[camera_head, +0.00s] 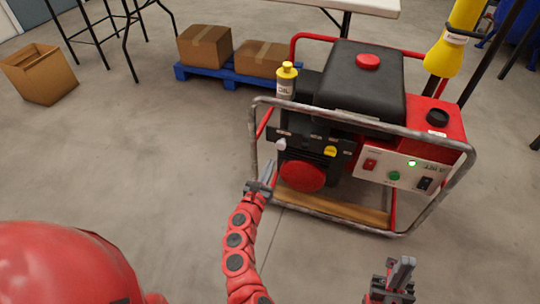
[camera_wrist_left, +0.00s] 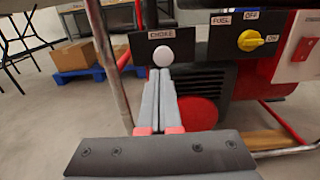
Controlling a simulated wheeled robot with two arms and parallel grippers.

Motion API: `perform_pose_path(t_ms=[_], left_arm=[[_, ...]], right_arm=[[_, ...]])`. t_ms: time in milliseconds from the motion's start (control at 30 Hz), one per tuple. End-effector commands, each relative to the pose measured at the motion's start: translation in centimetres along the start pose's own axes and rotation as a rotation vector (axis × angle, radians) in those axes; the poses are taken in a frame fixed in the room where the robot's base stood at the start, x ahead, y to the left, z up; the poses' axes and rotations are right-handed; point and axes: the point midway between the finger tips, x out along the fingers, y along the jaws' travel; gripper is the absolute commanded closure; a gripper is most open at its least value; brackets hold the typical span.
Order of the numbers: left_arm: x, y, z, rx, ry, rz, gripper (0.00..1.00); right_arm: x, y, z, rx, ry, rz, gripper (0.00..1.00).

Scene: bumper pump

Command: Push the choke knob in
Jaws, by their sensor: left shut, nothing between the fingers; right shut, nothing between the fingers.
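The choke knob (camera_head: 281,144) is a small white round knob on the left of the machine's front. In the left wrist view the white knob (camera_wrist_left: 163,56) sits on a black plate labelled CHOKE (camera_wrist_left: 150,38). My left gripper (camera_head: 268,170) is shut and empty, with its fingertips just below and in front of the knob. In the left wrist view the fingertips (camera_wrist_left: 160,72) overlap the knob's lower edge; I cannot tell whether they touch it. My right gripper (camera_head: 402,268) is shut and empty, in front of the machine at the lower right.
The machine's metal tube frame (camera_head: 360,124) runs around the knob area. A yellow fuel lever (camera_wrist_left: 251,40) is right of the knob. A red round cover (camera_head: 301,176) lies below. Open floor (camera_head: 150,160) lies left.

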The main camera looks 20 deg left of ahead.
Motion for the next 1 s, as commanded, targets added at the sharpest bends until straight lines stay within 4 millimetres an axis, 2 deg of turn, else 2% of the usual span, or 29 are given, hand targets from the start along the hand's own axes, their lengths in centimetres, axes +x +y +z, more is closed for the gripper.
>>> perform_pose_path(t_ms=[33, 200, 400, 567, 1000], left_arm=[[-1.2, 0.0, 0.1, -0.004, 0.005, 0.004, 1.0], [-4.5, 0.1, 0.0, -0.004, 0.005, 0.005, 1.0], [-6.8, 0.0, -0.1, -0.002, 0.003, 0.002, 1.0], [-7.4, 0.1, -0.1, 0.0, 0.002, 0.003, 1.0], [-7.4, 0.0, -0.1, 0.0, 0.001, 0.0, 1.0]], right_arm=[[0.6, 0.1, 0.0, 0.001, -0.003, 0.004, 1.0], [1.1, 0.1, 0.1, 0.004, -0.012, 0.014, 1.0], [1.4, 0.2, 0.2, 0.006, -0.017, 0.021, 1.0], [1.4, 0.2, 0.2, 0.006, -0.019, 0.023, 1.0], [1.4, 0.2, 0.2, 0.006, -0.019, 0.023, 1.0]])
